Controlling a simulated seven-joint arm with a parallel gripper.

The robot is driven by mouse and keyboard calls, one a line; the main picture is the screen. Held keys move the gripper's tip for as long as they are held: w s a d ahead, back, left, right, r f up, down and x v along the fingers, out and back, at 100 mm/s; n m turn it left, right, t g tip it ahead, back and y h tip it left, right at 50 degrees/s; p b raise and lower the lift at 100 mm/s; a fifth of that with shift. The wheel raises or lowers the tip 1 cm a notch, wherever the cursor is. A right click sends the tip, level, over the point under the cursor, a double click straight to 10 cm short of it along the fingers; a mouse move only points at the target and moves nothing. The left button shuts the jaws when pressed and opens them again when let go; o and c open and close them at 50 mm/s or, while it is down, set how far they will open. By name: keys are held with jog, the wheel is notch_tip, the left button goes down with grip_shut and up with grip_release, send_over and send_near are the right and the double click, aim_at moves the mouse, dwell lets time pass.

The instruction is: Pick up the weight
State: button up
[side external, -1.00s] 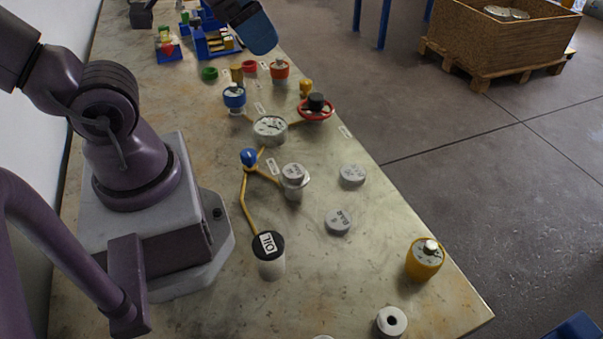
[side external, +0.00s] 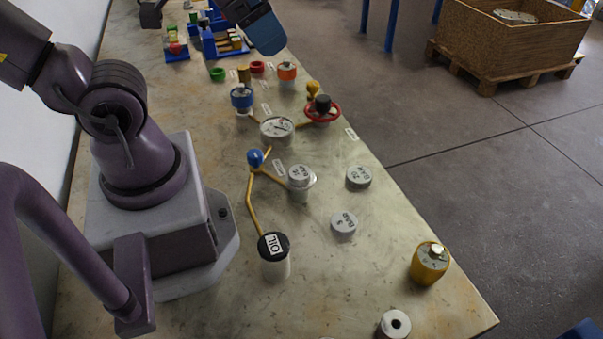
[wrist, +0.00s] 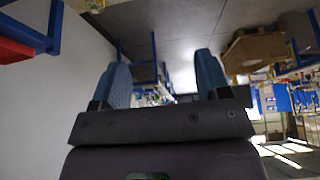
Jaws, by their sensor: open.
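My gripper (side external: 266,32) is at the top of the side view, raised over the far part of the bench, with blue fingers. In the wrist view its two blue fingers (wrist: 162,82) stand apart with nothing between them. Several knobbed cylinders look like weights: a yellow one (side external: 429,266) upright near the right front edge, an orange one (side external: 287,73) and a blue one (side external: 241,98) farther back. I cannot tell which one is the weight meant. My gripper touches none of them. No weight can be made out in the wrist view.
A wooden crate (side external: 505,55) stands on the floor.

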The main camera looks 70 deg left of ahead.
jog(key=shift+o, duration=0.8)
